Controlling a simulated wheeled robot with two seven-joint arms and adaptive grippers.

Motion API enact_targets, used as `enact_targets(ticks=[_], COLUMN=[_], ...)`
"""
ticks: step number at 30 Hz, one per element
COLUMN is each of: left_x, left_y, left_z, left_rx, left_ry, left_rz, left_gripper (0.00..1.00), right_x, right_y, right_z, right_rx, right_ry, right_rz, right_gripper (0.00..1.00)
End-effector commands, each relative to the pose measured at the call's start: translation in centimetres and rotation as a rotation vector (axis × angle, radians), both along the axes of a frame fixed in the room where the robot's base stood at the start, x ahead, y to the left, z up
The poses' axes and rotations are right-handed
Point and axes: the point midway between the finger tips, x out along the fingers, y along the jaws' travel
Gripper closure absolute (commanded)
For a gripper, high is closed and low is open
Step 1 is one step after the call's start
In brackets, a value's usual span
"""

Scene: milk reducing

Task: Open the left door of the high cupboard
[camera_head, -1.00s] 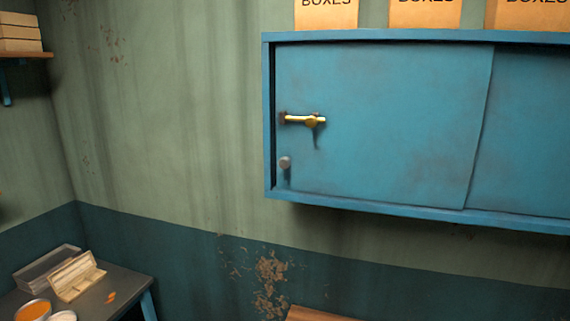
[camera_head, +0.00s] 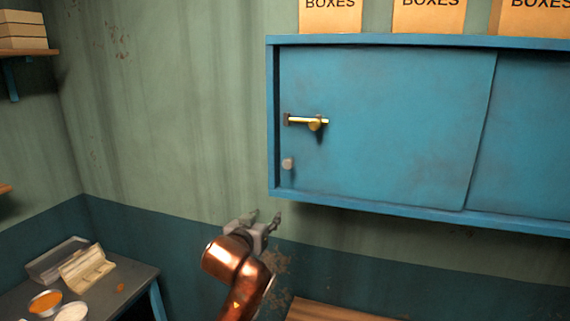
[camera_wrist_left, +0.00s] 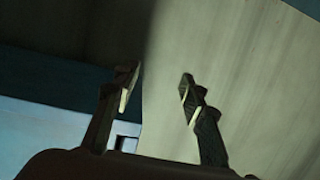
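The blue high cupboard (camera_head: 272,120) hangs on the wall at the upper right of the head view. Its left door (camera_head: 390,130) is shut. A brass handle or latch (camera_head: 308,122) sits near the door's left edge, with a round grey knob (camera_head: 288,164) below it. My left gripper (camera_head: 265,217) is below the cupboard's lower left corner, apart from it and empty. In the left wrist view its two fingers (camera_wrist_left: 157,92) stand apart with a gap between them. My right gripper is not in view.
Cardboard boxes (camera_head: 330,17) stand on top of the cupboard. A low table (camera_head: 135,283) at the lower left holds bowls (camera_head: 45,303) and an open case (camera_head: 87,268). A wooden surface (camera_head: 330,312) lies below the cupboard. The wall left of the cupboard is clear.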

Motion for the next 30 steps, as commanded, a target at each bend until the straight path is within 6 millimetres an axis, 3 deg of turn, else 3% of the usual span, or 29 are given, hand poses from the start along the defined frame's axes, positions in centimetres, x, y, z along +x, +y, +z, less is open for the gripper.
enact_targets(ticks=[1, 3, 6, 9, 14, 24, 30], left_x=[-2.4, -5.4, -8.8, -10.9, -10.8, -5.9, -4.4], left_y=[-1.1, -2.0, -2.8, -3.2, -3.6, -5.2, -5.7], left_z=[5.0, 9.6, 14.1, 16.4, 17.3, 17.3, 17.2], left_rx=[-0.011, -0.023, -0.037, -0.044, -0.047, -0.047, -0.048], left_ry=[-0.056, -0.108, -0.162, -0.191, -0.200, -0.200, -0.202], left_rz=[-0.017, -0.033, -0.050, -0.059, -0.063, -0.062, -0.063], left_gripper=[0.61, 0.61, 0.61, 0.61, 0.61, 0.61, 0.61], right_x=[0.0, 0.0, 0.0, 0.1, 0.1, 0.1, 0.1], right_y=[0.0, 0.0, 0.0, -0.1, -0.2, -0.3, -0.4], right_z=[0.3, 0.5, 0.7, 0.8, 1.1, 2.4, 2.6], right_rx=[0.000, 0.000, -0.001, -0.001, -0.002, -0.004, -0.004], right_ry=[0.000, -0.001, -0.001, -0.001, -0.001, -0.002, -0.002], right_rz=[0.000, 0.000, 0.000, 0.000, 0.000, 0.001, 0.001], right_gripper=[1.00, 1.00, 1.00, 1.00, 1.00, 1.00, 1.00])
